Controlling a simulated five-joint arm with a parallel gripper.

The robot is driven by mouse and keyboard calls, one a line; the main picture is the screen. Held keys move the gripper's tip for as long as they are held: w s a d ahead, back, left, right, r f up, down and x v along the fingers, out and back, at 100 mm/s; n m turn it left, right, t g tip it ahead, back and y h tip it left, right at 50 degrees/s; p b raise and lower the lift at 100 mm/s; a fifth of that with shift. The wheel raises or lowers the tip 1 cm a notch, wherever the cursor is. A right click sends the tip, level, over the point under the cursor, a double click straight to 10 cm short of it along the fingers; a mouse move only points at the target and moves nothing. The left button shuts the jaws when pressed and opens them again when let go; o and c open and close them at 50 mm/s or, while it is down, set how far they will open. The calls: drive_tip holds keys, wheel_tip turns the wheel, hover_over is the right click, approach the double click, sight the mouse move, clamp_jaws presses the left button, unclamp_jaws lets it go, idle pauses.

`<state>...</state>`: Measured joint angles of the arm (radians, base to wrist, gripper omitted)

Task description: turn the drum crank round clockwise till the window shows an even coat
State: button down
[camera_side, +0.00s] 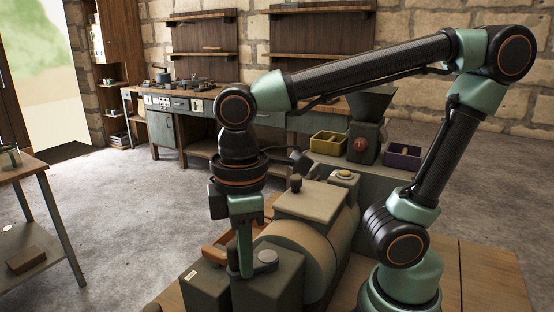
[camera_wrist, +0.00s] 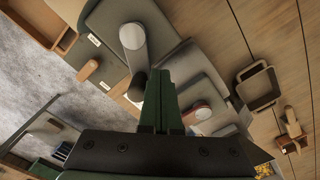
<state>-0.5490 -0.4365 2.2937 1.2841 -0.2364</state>
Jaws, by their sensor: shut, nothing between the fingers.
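The drum (camera_side: 305,245) is a broad tan cylinder in the machine, partly hidden by my gripper and the dark block before it. The crank shows in the wrist view as a pale grey arm (camera_wrist: 133,42) with a rounded hub end and a dark knob (camera_wrist: 137,84) at its other end. In the side view its round grey hub (camera_side: 265,257) sits on top of the dark block. My gripper (camera_side: 244,272) points down beside the hub, fingers shut and empty. In the wrist view the shut fingers (camera_wrist: 160,80) are close beside the knob; contact is unclear. I cannot make out the window's coat.
A box cover (camera_side: 312,203) with a dark knob stands over the drum. A hopper (camera_side: 369,120), an olive bin (camera_side: 328,143) and a purple bin (camera_side: 403,154) stand farther back. A wooden tray (camera_side: 213,246) lies left of the machine.

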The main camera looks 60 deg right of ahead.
drive_tip(key=w, duration=0.1)
drive_tip(key=w+d, duration=0.2)
drive_tip(key=w, duration=0.1)
drive_tip(key=shift+w+d, duration=0.1)
drive_tip(key=d, duration=0.2)
drive_tip(key=s+d, duration=0.1)
drive_tip(key=d, duration=0.2)
drive_tip(key=s+d, duration=0.1)
drive_tip(key=d, duration=0.2)
drive_tip(key=shift+s+d, duration=0.25)
drive_tip(key=s, duration=0.4)
drive_tip(key=shift+s+a, duration=0.15)
drive_tip(key=a, duration=1)
drive_tip(key=w, duration=0.4)
drive_tip(key=shift+w+d, duration=0.1)
drive_tip(key=shift+w, duration=0.35)
